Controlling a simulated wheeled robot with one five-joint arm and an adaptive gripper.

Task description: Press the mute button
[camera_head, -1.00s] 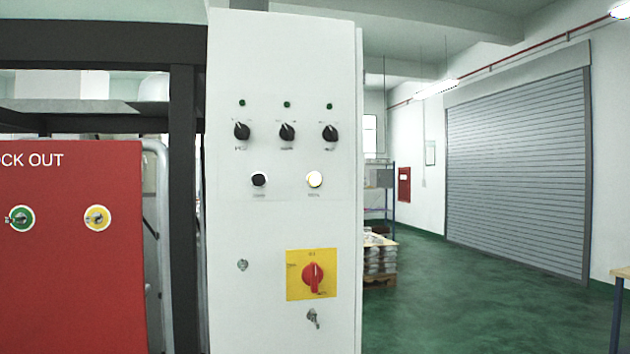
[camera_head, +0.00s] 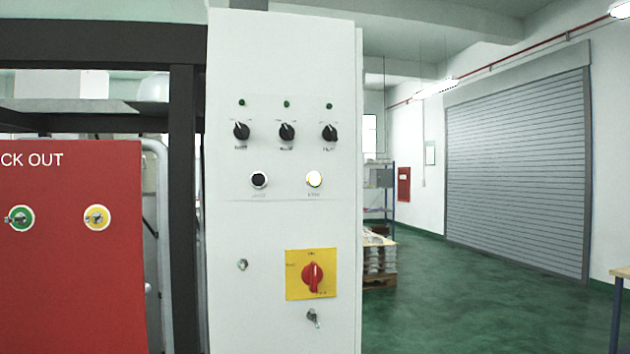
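A tall white control cabinet (camera_head: 282,225) stands in the middle of the head view. It carries two round push buttons side by side, a black button (camera_head: 259,180) on the left and a pale, lit-looking button (camera_head: 314,179) on the right. The small labels under both are too blurred to read, so I cannot tell which is the mute button. Above them sit three black rotary knobs (camera_head: 287,132), each under a small green lamp (camera_head: 287,104). My gripper is not in view.
Below the buttons are a red rotary switch (camera_head: 312,277) on a yellow plate and a key lock (camera_head: 313,317). A red lockout board (camera_head: 70,260) and a dark frame post (camera_head: 184,220) stand left. Green floor (camera_head: 480,310) lies open at right, before a roller shutter (camera_head: 518,170).

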